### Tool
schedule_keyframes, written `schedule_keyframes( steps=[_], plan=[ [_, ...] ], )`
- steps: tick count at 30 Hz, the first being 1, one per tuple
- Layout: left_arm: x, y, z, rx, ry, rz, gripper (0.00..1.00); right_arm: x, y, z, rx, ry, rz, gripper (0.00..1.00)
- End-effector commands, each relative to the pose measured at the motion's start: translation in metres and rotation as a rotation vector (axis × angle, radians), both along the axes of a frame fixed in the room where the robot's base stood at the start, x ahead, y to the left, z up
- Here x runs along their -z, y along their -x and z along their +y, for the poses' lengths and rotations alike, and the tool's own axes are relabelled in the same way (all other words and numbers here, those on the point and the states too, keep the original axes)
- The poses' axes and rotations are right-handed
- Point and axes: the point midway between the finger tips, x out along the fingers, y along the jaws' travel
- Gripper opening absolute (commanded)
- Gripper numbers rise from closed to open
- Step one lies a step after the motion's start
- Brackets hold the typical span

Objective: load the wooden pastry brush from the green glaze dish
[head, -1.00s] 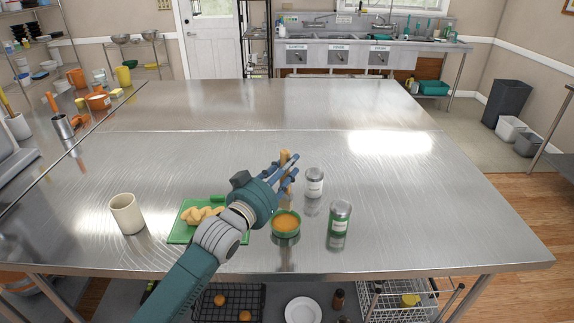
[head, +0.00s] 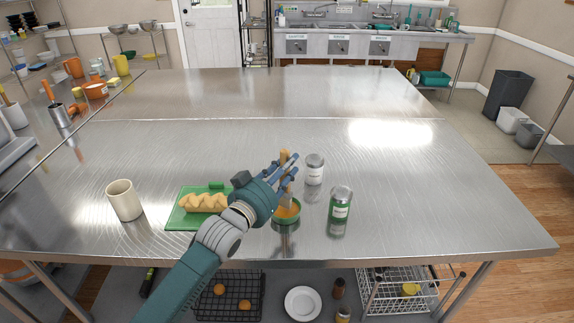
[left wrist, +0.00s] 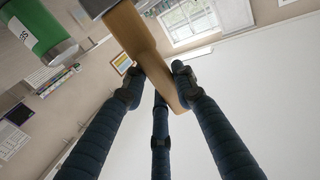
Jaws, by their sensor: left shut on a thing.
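My left gripper (head: 290,172) is shut on the wooden pastry brush (head: 286,156), its handle upright between the fingers. The brush also shows in the left wrist view (left wrist: 150,55), with my fingers around its handle. The green glaze dish (head: 287,214) with orange glaze is directly below the gripper. The brush's lower end is over or in the dish; my fingers partly hide it, and I cannot tell whether the bristles touch the glaze. A braided pastry (head: 203,203) lies on a green board (head: 181,221) left of the dish, partly beside my wrist. My right gripper is not in view.
A cream mug (head: 124,201) stands left of the board. A white-labelled shaker (head: 314,170) and a green-labelled shaker (head: 340,205) stand close to the right of the dish. The steel table (head: 440,200) is clear farther right and behind.

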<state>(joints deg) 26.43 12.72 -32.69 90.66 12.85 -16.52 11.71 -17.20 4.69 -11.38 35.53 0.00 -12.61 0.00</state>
Motion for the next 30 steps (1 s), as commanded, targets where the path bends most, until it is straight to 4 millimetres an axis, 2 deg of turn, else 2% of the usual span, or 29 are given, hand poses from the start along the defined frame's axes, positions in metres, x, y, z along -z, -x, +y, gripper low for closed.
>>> schedule_keyframes(
  steps=[11,26,30],
  plan=[
    [0.000,0.000,0.000,0.000,0.001,-0.002,0.00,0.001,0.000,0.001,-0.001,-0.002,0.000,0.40],
    [0.016,0.000,0.000,0.001,0.001,-0.002,0.00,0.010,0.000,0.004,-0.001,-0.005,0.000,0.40],
    [0.014,0.000,0.000,0.001,0.001,-0.002,0.00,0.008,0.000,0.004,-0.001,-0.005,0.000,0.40]
  ],
)
